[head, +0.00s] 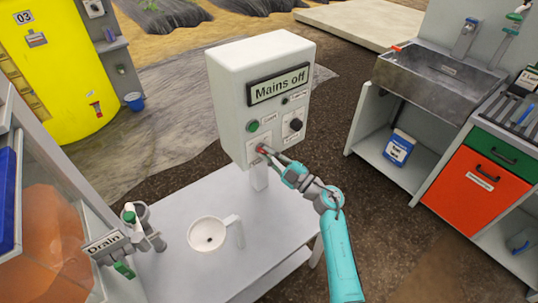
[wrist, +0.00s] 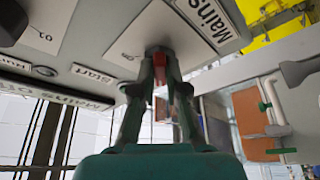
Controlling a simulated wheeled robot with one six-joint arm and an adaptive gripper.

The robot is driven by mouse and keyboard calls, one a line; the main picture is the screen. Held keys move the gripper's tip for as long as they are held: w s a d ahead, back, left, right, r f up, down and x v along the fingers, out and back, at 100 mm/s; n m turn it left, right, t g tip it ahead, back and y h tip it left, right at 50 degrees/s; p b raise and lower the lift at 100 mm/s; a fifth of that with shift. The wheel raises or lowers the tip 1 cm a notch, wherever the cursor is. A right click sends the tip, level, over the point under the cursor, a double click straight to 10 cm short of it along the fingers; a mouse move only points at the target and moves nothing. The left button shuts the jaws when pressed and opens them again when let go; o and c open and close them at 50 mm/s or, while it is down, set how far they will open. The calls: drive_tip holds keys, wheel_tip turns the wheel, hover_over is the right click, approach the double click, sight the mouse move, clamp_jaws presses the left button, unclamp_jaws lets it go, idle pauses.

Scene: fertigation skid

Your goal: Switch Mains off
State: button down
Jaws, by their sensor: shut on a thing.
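The white control box (head: 228,90) stands upright on a post over the white table, with a "Mains off" sign (head: 278,87) on its upper front. A red switch handle (head: 261,149) sits on a pale plate low on the box's front. My gripper (head: 268,153) reaches it from the lower right. In the wrist view my gripper (wrist: 160,80) is shut on the red switch handle (wrist: 160,72), one finger on each side. The fingers hide most of the handle, and its exact turn angle is hard to tell.
A green button (head: 253,127) and a black knob (head: 296,125) sit close above the switch. The white table (head: 185,275) below carries a white jug (head: 208,233). A "Drain" valve (head: 125,268) is at left, a sink (head: 435,80) at right.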

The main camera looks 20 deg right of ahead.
drive_tip(key=shift+a+r, duration=0.1)
drive_tip(key=shift+r, duration=0.1)
drive_tip(key=c, duration=1.2)
unclamp_jaws()
drive_tip(key=shift+f, duration=0.1)
drive_tip(key=v, duration=1.2)
drive_tip(key=shift+w, duration=0.1)
